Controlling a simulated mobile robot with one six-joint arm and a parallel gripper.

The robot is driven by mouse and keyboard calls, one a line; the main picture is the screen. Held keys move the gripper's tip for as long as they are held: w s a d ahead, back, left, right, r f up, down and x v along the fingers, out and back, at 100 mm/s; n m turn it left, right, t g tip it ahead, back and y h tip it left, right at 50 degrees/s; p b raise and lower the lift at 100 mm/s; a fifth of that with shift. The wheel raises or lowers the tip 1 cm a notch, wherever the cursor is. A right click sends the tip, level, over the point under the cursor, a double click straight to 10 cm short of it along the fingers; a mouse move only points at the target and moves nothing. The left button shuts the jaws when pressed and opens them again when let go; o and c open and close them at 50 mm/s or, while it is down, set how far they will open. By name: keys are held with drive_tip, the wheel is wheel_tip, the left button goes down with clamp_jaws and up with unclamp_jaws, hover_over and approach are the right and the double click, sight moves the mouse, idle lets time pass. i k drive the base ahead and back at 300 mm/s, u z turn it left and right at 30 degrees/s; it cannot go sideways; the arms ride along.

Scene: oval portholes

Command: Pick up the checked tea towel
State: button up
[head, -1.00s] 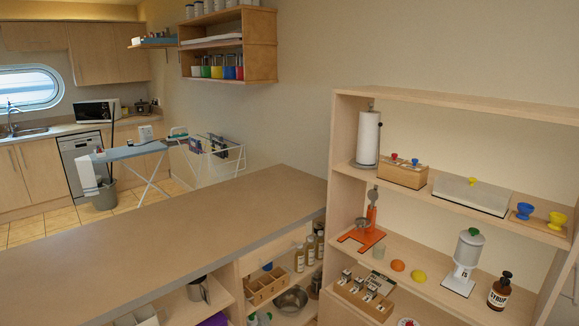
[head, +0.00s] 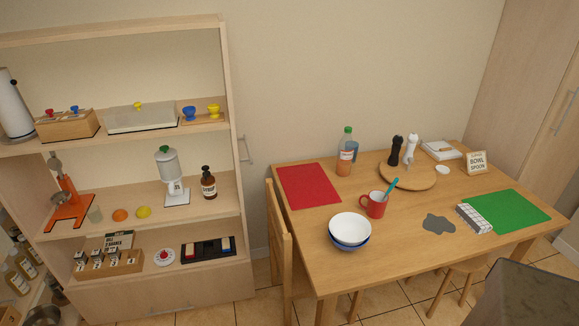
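A white cloth with a dark check, which looks like the checked tea towel (head: 474,218), lies folded on the wooden table (head: 390,262). It lies at the left edge of a green placemat (head: 508,215), partly over it. A grey spill-like patch (head: 439,223) is just left of the towel, apart from it. My gripper is not in view.
A red mug (head: 376,205) with a teal utensil, stacked bowls (head: 350,229), a red placemat (head: 308,185), a bottle (head: 346,155) and a round board (head: 420,178) with mills share the table. Chairs (head: 281,235) stand around it. A dark grey block (head: 530,293) fills the lower right.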

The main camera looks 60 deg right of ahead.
sight(479, 226)
drive_tip(key=u, duration=0.2)
drive_tip(key=k, duration=0.6)
drive_tip(key=z, duration=2.55)
drive_tip(key=k, duration=0.25)
drive_tip(key=z, duration=1.95)
